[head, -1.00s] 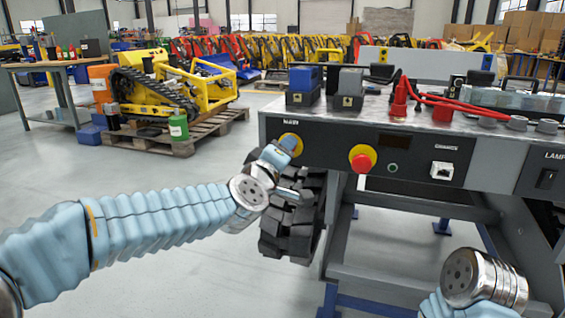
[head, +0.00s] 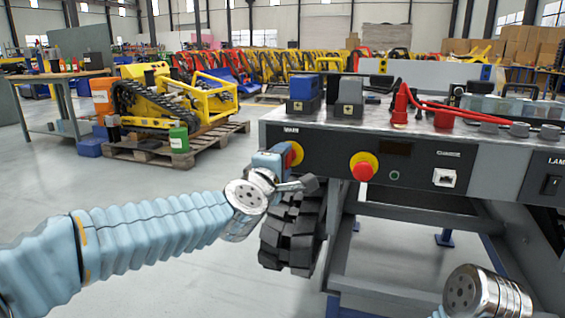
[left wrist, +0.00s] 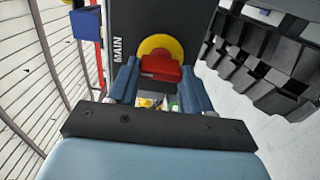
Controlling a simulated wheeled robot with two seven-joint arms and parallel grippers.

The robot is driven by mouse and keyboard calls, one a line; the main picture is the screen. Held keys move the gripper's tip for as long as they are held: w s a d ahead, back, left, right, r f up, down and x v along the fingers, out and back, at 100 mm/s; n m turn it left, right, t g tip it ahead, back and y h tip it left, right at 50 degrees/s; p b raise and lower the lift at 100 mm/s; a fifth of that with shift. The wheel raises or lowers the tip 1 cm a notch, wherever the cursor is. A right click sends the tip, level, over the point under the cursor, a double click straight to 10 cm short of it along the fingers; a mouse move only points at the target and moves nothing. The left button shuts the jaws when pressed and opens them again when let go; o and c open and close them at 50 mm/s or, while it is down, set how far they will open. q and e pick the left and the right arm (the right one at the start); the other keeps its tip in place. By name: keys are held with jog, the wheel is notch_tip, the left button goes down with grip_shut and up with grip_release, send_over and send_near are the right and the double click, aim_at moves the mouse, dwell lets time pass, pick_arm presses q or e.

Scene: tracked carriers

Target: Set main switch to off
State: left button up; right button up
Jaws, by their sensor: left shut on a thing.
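The main switch (head: 296,151) is a red knob on a yellow round plate, at the left end of the dark front panel (head: 325,153) beside the label MAIN. In the left wrist view the red knob (left wrist: 161,68) lies between the blue fingers, with its yellow plate (left wrist: 160,45) behind. My left gripper (head: 284,156) is shut on the knob; its fingers also show in the left wrist view (left wrist: 160,84). In the head view the gripper hides part of the switch. Of my right arm only a metal wrist part shows at lower right; its gripper is out of view.
A red push button (head: 363,166) on a yellow plate sits right of the switch. Blue (head: 304,87) and grey (head: 349,91) blocks and red cables stand on top. A black track (head: 290,235) hangs below the panel. Open floor lies left.

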dwell(0.3)
pick_arm(q)
jog(key=o, duration=1.1)
jog(key=shift+c, duration=0.2)
jog(key=v, duration=1.4)
jog(key=shift+p, duration=0.45)
jog(key=shift+w, duration=0.1)
